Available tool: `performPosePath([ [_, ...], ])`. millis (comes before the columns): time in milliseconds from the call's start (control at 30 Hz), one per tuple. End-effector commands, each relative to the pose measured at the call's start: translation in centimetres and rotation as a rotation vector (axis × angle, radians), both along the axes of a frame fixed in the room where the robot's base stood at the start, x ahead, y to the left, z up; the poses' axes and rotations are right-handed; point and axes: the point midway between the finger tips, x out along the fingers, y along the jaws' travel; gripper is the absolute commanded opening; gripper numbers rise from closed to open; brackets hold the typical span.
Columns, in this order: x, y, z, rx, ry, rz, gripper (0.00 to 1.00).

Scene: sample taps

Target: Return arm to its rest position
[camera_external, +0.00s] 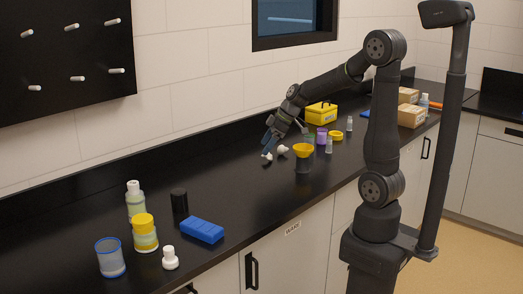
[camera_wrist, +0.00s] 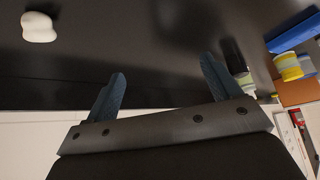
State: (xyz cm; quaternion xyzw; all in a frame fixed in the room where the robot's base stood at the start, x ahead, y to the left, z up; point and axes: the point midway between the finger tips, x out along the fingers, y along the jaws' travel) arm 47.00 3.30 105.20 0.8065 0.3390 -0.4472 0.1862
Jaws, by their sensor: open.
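My gripper (camera_external: 268,145) hangs low over the black counter (camera_external: 270,217) in the external view, on the near side of the wall and left of a yellow funnel-like piece (camera_external: 303,150). In the wrist view my gripper (camera_wrist: 165,85) shows two blue fingers spread wide apart with nothing between them. Small white pieces (camera_external: 282,149) lie beside the fingers in the external view. A white rounded piece (camera_wrist: 39,27) shows at the upper left of the wrist view, apart from the fingers. My arm reaches out across the counter from its base at the right.
At the back are a yellow box (camera_external: 321,113), a purple container (camera_external: 322,136) and cardboard boxes (camera_external: 411,115). At the front left stand bottles (camera_external: 144,233), a blue-rimmed cup (camera_external: 111,260), a black cylinder (camera_external: 180,203) and a blue block (camera_external: 202,231). The counter's middle is clear.

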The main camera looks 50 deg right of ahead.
Motion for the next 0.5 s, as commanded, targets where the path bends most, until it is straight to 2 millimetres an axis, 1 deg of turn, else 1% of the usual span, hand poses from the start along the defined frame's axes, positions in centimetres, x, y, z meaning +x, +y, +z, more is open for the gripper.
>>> performPosePath([
  [33,-0.7,0.9,-0.1,0.001,0.000,0.025,0.82],
  [233,-3.2,3.7,-0.4,0.004,-0.005,0.111,0.82],
  [400,-4.7,5.2,-0.6,0.006,-0.007,0.162,0.82],
  [500,-5.2,5.6,-0.7,0.006,-0.009,0.178,0.82],
])
